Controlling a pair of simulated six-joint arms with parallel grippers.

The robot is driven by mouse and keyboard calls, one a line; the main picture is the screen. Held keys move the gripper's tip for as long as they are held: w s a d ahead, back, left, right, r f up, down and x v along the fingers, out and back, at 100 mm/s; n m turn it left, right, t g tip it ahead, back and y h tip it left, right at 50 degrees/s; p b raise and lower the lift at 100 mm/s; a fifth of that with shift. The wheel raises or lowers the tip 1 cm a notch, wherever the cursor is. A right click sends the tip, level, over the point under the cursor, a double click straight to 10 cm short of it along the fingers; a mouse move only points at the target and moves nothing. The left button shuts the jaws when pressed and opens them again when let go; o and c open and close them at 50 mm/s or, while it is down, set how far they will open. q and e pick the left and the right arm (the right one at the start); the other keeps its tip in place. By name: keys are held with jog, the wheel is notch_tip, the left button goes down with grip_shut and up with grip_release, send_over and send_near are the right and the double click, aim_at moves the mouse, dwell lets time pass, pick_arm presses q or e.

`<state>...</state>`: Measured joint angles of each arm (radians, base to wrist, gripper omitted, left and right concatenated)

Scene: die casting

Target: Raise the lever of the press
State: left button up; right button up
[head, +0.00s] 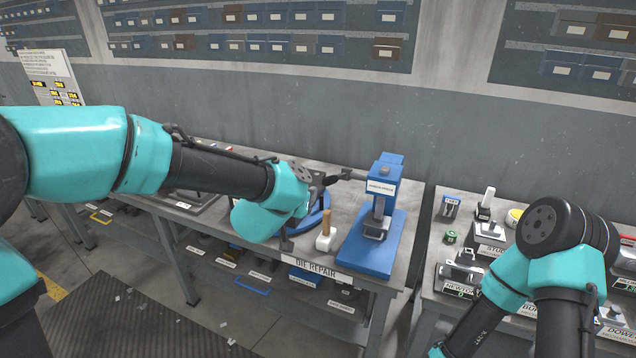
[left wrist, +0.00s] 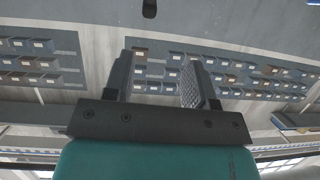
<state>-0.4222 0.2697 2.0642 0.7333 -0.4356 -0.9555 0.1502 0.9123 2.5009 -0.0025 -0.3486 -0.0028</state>
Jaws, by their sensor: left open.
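The blue press (head: 382,215) stands on the die repair bench. Its lever (head: 342,177) sticks out to the left from the press head, with a dark grip at its end. My left gripper (head: 322,181) is close to the lever's end, partly hidden by my own wrist. In the left wrist view, my left gripper (left wrist: 157,78) is open, with nothing between its fingers. A dark rounded end (left wrist: 149,8) shows at the top edge there; I cannot tell surely whether it is the lever grip. My right arm is at the lower right; its gripper is outside the picture.
A wooden-handled mallet (head: 326,237) stands on the bench left of the press, with a blue round thing (head: 318,213) behind it. A second bench (head: 428,262) to the right, across a gap, holds several fixtures and a green part (head: 450,237). Wall bins are behind.

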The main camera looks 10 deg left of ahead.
aim_at(325, 182)
pick_arm(q)
jog(key=f+t, duration=0.1)
jog(key=s+f+t+h, duration=0.1)
jog(key=f, duration=0.1)
jog(key=f+t, duration=0.1)
jog(key=shift+s+d+f+t+h, duration=0.25)
jog(key=shift+s+d+t+h, duration=0.05)
jog(key=shift+s+h, duration=0.1)
jog(key=shift+w, duration=0.15)
jog(key=x, duration=1.7)
jog(key=shift+w+d, duration=0.1)
jog(key=shift+c, duration=0.2)
grip_shut()
